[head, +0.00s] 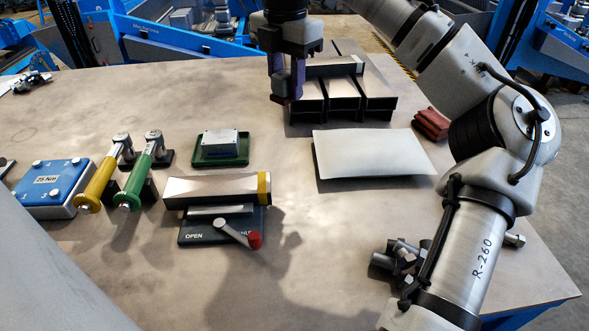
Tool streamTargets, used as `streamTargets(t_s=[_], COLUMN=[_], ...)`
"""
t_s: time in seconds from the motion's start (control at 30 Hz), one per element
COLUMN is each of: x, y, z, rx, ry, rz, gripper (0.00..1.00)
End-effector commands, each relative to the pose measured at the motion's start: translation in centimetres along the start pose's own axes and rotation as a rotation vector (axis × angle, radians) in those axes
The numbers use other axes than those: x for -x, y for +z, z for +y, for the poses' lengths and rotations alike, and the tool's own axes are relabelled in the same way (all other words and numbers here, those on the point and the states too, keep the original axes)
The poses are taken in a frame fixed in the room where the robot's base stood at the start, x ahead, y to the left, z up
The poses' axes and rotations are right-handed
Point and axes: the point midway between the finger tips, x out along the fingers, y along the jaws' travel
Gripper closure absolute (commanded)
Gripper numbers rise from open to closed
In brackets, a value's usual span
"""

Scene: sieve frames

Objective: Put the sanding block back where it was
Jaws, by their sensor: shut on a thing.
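My gripper (287,88) points down at the left side of a dark metal rack with open bays (345,105), at the back of the table. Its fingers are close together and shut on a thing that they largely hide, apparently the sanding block. I cannot make out its outline, or whether it touches the rack. A flat grey bar (336,70) lies across the rack just right of the fingers. I cannot tell whether it is part of the rack.
A pale plate (372,156) lies in front of the rack, a red-brown stack (431,123) to its right. A green tray (196,160), a clamp fixture (190,233), a green-handled tool (134,190) and a blue-topped box (52,186) stand left.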

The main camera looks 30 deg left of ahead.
Motion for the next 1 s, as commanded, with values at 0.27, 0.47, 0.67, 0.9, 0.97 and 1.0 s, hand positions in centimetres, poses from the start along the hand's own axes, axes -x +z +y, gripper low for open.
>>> streamTargets(t_s=[0.27, 0.47, 0.67, 0.9, 0.97, 1.0], x=[-7.8, -12.1, -13.8, -16.7, -17.5, -17.9], y=[-0.1, -0.1, 0.0, -0.1, 0.0, 0.0], z=[0.0, -0.1, 0.0, -0.1, -0.1, -0.1], rx=[0.0, -0.003, -0.005, -0.004, -0.005, -0.005], ry=[0.001, 0.0, 0.001, -0.001, -0.001, 0.0], rz=[0.007, 0.003, 0.0, 0.001, 0.001, 0.001], gripper=[0.89, 0.89, 0.89, 0.89, 0.89, 0.89])
